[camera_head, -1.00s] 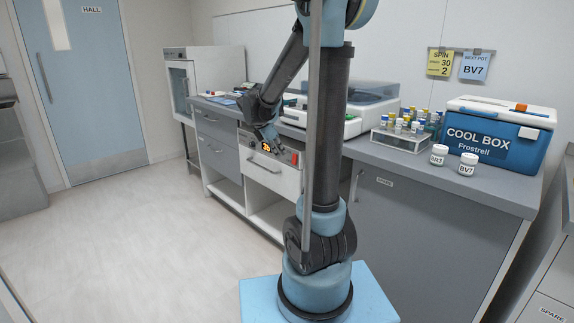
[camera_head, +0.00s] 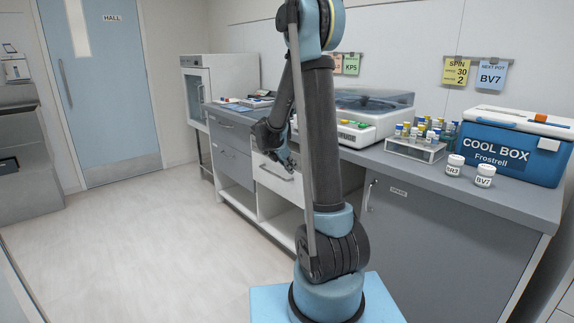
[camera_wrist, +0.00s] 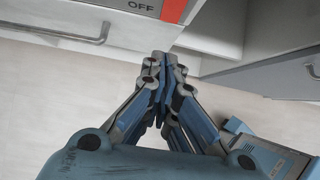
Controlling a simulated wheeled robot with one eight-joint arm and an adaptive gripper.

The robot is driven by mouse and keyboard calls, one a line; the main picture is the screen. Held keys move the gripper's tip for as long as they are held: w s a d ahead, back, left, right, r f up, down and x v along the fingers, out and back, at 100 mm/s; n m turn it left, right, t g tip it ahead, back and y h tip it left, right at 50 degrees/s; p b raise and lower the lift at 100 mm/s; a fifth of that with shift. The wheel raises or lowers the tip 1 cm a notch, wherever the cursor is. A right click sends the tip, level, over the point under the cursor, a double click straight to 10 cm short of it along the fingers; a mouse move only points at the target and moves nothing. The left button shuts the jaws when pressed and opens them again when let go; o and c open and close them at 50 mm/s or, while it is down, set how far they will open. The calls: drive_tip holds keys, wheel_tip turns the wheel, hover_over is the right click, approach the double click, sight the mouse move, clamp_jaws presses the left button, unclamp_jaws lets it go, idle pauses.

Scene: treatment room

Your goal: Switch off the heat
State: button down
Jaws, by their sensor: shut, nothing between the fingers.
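In the wrist view, the lower edge of a pale control panel (camera_wrist: 117,4) shows at the top, with the printed word OFF and a red strip (camera_wrist: 173,10) beside it. The rest of the panel is cut off by the frame. My gripper (camera_wrist: 162,62) is shut and empty, its fingertips below the red strip in the picture; I cannot tell whether they touch anything. In the head view my gripper (camera_head: 291,164) is small and dark, in front of the white drawer front under the counter. No lit display shows there now; my arm covers part of that area.
A drawer handle (camera_wrist: 70,35) lies left in the wrist view, a cabinet front at right. The grey counter (camera_head: 440,178) carries a tube rack (camera_head: 415,150), two white pots, a blue cool box (camera_head: 510,148) and a lidded machine (camera_head: 365,115). The floor at left is clear.

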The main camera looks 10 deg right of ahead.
drive_tip(key=shift+w+d+f, duration=0.5)
drive_tip(key=shift+d, duration=0.3)
drive_tip(key=shift+w+d+f, duration=0.45)
drive_tip(key=shift+d, duration=0.35)
drive_tip(key=shift+w+d+f, duration=0.5)
drive_tip(key=shift+d, duration=0.3)
